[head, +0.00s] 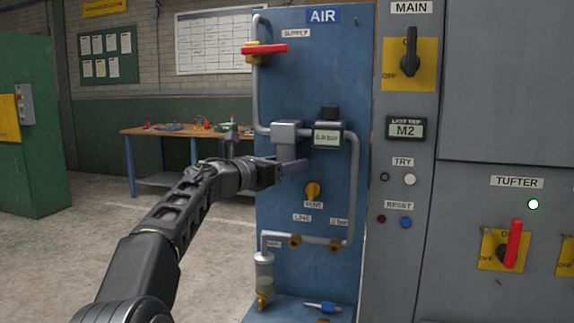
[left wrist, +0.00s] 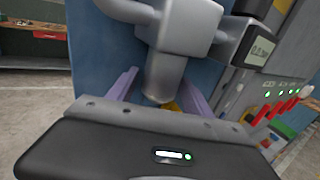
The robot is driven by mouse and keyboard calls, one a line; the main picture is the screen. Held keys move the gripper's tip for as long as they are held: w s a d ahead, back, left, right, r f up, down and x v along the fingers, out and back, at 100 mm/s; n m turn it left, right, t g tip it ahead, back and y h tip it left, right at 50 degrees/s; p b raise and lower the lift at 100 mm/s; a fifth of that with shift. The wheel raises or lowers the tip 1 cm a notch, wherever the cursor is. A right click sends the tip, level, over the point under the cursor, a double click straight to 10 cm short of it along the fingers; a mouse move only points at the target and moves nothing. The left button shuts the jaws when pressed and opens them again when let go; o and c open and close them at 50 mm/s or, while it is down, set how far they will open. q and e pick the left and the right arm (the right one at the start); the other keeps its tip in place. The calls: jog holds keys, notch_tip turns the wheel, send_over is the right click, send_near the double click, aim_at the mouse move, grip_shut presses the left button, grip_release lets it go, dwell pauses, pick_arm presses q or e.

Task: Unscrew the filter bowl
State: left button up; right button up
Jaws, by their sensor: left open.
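The filter bowl (left wrist: 163,75) is a grey cylinder hanging under the filter head (left wrist: 185,25) on the pipework. In the head view the bowl (head: 286,148) shows in part below the grey filter head (head: 287,131), with its lower part hidden behind my gripper. My left gripper (head: 290,167) reaches in from the left at bowl height. In the left wrist view its two purple fingers are open, one on each side of the bowl, with visible gaps. My right gripper is in neither view.
A gauge box (head: 328,137) sits right of the filter on the blue AIR panel (head: 320,270). A yellow vent knob (head: 313,190) is just below the gripper. A red-handled supply valve (head: 264,49) is above.

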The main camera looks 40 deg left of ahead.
pick_arm(q)
jog(key=shift+d+n+y, duration=0.2)
jog(key=shift+n+y, duration=0.4)
jog(key=shift+y, duration=0.3)
jog(key=shift+r+n+y, duration=0.2)
jog(key=shift+n+y, duration=0.3)
jog(key=shift+y, duration=0.3)
jog(key=shift+r+n+y+p, duration=0.1)
jog(key=shift+n+y+p, duration=0.8)
jog(key=shift+y, duration=0.3)
jog(key=shift+a+n+g+y+p, duration=0.1)
jog(key=shift+n+g+y+p, duration=0.3)
jog(key=shift+y, duration=0.4)
jog(key=shift+a+f, duration=0.1)
jog(key=shift+f, duration=0.15)
